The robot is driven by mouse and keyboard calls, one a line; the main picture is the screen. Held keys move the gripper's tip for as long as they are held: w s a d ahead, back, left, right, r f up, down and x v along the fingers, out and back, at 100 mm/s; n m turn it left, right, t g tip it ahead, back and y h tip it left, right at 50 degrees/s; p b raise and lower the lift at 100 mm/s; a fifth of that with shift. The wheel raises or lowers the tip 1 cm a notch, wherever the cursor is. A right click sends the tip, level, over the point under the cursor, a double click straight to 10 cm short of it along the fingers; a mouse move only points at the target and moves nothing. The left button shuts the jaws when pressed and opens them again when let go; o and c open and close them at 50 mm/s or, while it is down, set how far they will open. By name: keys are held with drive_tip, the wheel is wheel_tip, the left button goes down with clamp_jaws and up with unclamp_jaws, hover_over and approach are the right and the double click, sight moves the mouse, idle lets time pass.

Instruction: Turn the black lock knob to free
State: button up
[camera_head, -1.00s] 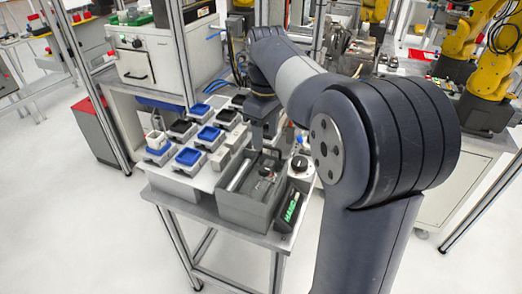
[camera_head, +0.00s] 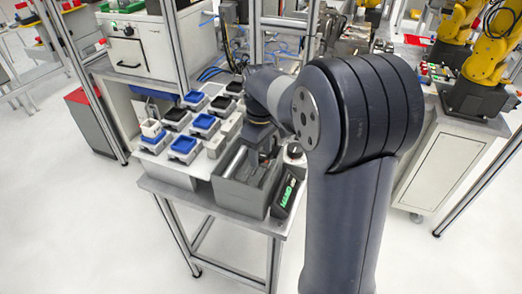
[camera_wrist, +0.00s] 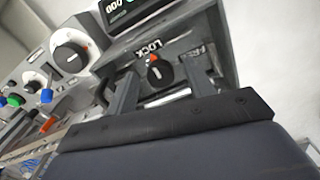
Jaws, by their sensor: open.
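The black lock knob (camera_wrist: 159,73) shows in the wrist view on a grey plate, with a red-orange mark at its top edge. The word LOCK is printed above left of it and a partly hidden label, apparently FREE, is to its right. My gripper (camera_wrist: 164,78) is open, with one finger on the left and one on the right of the knob in this view. I cannot tell whether either finger touches it. In the head view my arm reaches down to the grey fixture box (camera_head: 241,194), and the knob is not clearly visible there.
A larger black dial (camera_wrist: 69,55) on a white disc, with small coloured knobs beside it, stands left in the wrist view. A display with green text (camera_head: 287,193) is right of the box. Several blue and black trays (camera_head: 184,146) fill the table's left side.

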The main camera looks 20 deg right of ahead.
drive_tip(key=shift+c, duration=0.5)
drive_tip(key=c, duration=0.9)
drive_tip(key=shift+o, duration=0.2)
drive_tip(key=shift+m, duration=0.4)
drive_tip(key=m+p, duration=0.1)
drive_tip(key=m, duration=0.2)
drive_tip(key=shift+r+m, duration=0.1)
drive_tip(key=shift+m, duration=0.2)
drive_tip(key=m+p, duration=0.1)
drive_tip(key=m, duration=0.3)
drive_tip(key=shift+a+m, duration=0.1)
drive_tip(key=shift+m, duration=0.2)
drive_tip(key=m+p, duration=0.1)
drive_tip(key=m, duration=0.3)
drive_tip(key=shift+a+m, duration=0.1)
drive_tip(key=shift+m, duration=2.4)
